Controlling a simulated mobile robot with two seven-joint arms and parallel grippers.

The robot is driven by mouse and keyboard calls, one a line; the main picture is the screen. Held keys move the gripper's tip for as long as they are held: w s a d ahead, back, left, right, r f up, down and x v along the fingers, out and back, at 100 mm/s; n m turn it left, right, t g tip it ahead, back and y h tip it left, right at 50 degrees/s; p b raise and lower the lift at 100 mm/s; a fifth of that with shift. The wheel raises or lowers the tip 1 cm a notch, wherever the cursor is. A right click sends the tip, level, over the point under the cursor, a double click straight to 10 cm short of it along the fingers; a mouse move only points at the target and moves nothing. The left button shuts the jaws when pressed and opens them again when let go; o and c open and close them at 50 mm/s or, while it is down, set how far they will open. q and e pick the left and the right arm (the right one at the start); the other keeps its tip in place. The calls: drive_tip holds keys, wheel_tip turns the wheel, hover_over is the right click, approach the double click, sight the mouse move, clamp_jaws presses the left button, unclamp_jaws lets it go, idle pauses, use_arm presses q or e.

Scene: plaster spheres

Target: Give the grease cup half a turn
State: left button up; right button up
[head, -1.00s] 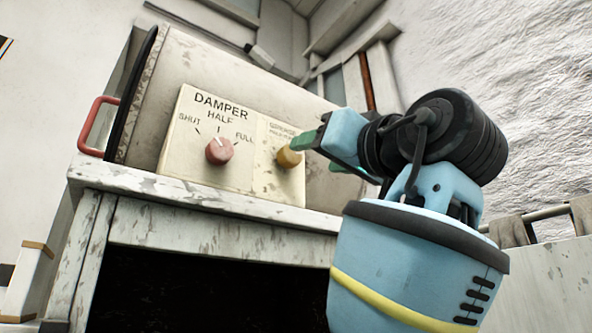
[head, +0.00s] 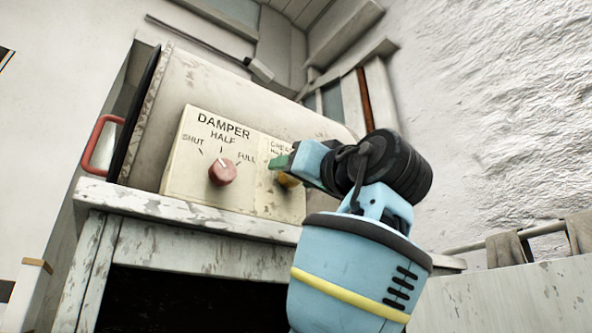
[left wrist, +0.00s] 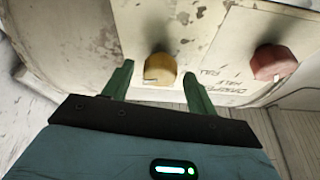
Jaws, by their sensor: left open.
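The grease cup is a small yellow-brown round knob (head: 289,181) on the right part of a cream panel. In the head view my gripper partly covers it. In the left wrist view the knob (left wrist: 161,67) shows whole, with a pale mark at its lower left edge. My left gripper (head: 277,163) is at the knob, its green fingers open. In the left wrist view the fingers (left wrist: 157,77) stand one on each side of the knob, with a gap on both sides. My right gripper is not in view.
A red damper knob (head: 222,172) sits left on the same panel (head: 188,178), its white mark near HALF; it also shows in the left wrist view (left wrist: 273,62). A red handle (head: 98,143) is at far left. A worn white ledge (head: 180,211) runs below the panel.

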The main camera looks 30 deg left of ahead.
use_arm(q)
drive_tip(key=shift+w, duration=0.1)
drive_tip(key=c, duration=1)
drive_tip(key=shift+m, duration=0.4)
drive_tip(key=m+h, duration=0.2)
drive_tip(key=m, duration=0.6)
drive_tip(key=m+t+h, duration=0.1)
drive_tip(key=m+h, duration=0.2)
drive_tip(key=m, duration=0.5)
drive_tip(key=m+t+h, duration=0.1)
drive_tip(key=m+h, duration=0.2)
drive_tip(key=m, duration=0.5)
drive_tip(key=shift+s+a+r, duration=0.15)
drive_tip(key=shift+s+r, duration=0.15)
drive_tip(key=shift+r, duration=0.05)
drive_tip(key=shift+m, duration=0.3)
drive_tip(key=o, duration=1)
